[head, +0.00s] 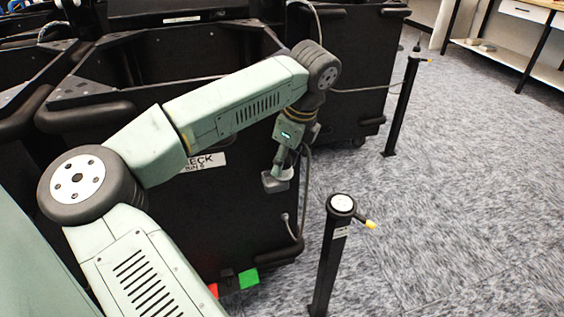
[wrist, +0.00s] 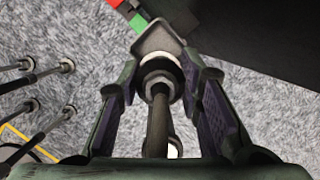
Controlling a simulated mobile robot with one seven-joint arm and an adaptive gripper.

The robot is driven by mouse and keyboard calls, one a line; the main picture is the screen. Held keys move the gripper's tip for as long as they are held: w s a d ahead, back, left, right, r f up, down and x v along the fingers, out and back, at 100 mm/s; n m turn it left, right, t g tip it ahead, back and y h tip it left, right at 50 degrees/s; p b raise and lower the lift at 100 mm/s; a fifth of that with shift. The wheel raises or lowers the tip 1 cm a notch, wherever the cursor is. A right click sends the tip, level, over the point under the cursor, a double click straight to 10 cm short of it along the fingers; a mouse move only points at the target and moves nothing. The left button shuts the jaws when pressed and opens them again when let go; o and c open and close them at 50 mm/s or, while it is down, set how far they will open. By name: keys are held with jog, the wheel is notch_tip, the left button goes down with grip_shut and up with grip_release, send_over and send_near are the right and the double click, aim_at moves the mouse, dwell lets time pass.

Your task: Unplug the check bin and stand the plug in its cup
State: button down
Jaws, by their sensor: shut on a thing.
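The black check bin (head: 240,215) stands at centre in the head view, its white label (head: 205,162) partly behind my arm. My gripper (head: 282,162) points down in front of the bin. In the wrist view my gripper (wrist: 163,78) is shut on the plug (wrist: 157,118), a grey shaft with a collar and pale ring. A grey square cup-like piece (head: 277,181) sits just below the fingers; it also shows in the wrist view (wrist: 158,38). I cannot tell whether the plug is seated in it. A cable (head: 303,195) hangs beside the gripper along the bin.
A black post (head: 331,262) with a round pale top and yellow-tipped side piece stands right of the bin. A second post (head: 402,108) with a cable stands farther back. A red block (head: 213,290) and green block (head: 248,279) are at the bin's foot. Carpet at right is clear.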

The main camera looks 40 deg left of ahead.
jog(key=w+d+m+b, duration=0.2)
jog(key=w+d+b, duration=0.2)
jog(key=d, duration=0.4)
jog(key=shift+w+r+m, duration=0.3)
jog(key=shift+r, duration=0.05)
dwell(1.5)
jog(key=shift+s+d+b, duration=0.3)
jog(key=shift+d+b, duration=0.15)
jog(key=shift+d, duration=0.6)
jog(key=shift+s+d+b, duration=0.25)
jog(key=shift+d+b, duration=0.15)
jog(key=shift+d, duration=0.65)
jog(key=shift+s+d+b, duration=0.3)
jog(key=shift+d+b, duration=0.15)
jog(key=shift+d, duration=0.6)
dwell(0.7)
jog(key=shift+f+b, duration=0.2)
jog(key=shift+b, duration=0.2)
dwell(0.8)
jog(key=shift+f+b, duration=0.6)
